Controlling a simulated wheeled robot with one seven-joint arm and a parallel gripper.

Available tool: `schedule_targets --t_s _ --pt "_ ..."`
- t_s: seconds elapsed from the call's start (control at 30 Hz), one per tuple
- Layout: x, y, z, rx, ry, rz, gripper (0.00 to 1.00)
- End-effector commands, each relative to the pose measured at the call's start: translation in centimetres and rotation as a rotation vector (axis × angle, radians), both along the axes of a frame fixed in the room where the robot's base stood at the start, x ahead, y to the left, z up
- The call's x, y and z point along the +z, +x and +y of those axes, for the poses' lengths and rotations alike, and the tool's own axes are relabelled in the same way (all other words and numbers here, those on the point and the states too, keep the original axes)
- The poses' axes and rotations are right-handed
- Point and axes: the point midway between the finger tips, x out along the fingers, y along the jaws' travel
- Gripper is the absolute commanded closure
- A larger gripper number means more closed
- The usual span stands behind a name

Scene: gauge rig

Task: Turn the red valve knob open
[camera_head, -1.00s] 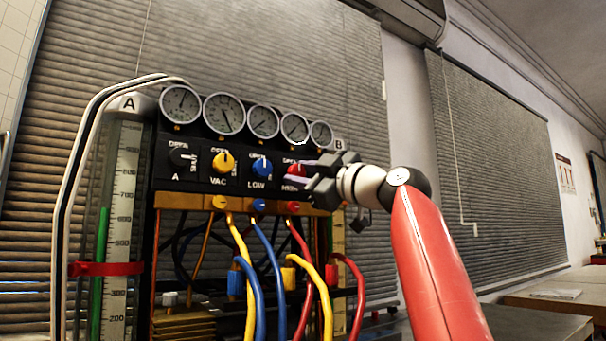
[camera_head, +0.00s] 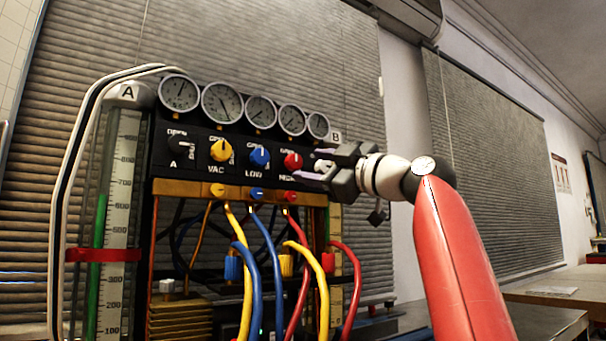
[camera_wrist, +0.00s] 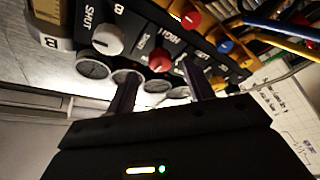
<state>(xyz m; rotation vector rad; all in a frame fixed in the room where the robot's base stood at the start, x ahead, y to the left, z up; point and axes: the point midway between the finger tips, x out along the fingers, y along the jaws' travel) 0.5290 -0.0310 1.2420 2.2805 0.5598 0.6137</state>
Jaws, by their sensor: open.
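The red valve knob (camera_head: 293,161) marked HIGH is on the black panel, right of the blue LOW knob (camera_head: 260,157) and yellow VAC knob (camera_head: 221,150). My gripper (camera_head: 316,165) is open and empty just right of the red knob, its fingertips pointing at the panel and apart from the knob. In the wrist view, the red knob (camera_wrist: 159,60) appears between the two fingertips (camera_wrist: 157,72), beyond them. A white knob (camera_wrist: 107,40) marked B and SHUT is beside it there. The red knob's exact pointer angle is too small to tell.
Several round gauges (camera_head: 222,103) line the panel's top. A brass manifold (camera_head: 250,195) with small colored knobs and yellow, blue and red hoses (camera_head: 350,300) is below. A glass tube (camera_head: 120,190) marked A stands left. Free room lies right of the panel.

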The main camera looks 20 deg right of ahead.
Motion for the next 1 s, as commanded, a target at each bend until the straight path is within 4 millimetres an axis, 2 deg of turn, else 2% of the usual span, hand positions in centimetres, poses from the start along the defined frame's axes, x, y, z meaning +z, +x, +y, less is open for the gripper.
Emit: schedule_targets --t_s 0.1,0.3,0.8,0.9,1.0 --pt "-0.8 -1.6 -1.1 -0.002 0.001 -0.002 0.48" --pt "-1.0 -2.8 -1.8 0.000 -0.001 -0.001 0.48" --pt "-0.9 -2.8 -1.9 0.001 0.000 -0.001 0.48" --pt "-0.3 -2.8 -1.9 0.001 0.000 -0.001 0.48" --pt "1.6 -2.9 -1.9 0.001 0.000 -0.001 0.48"
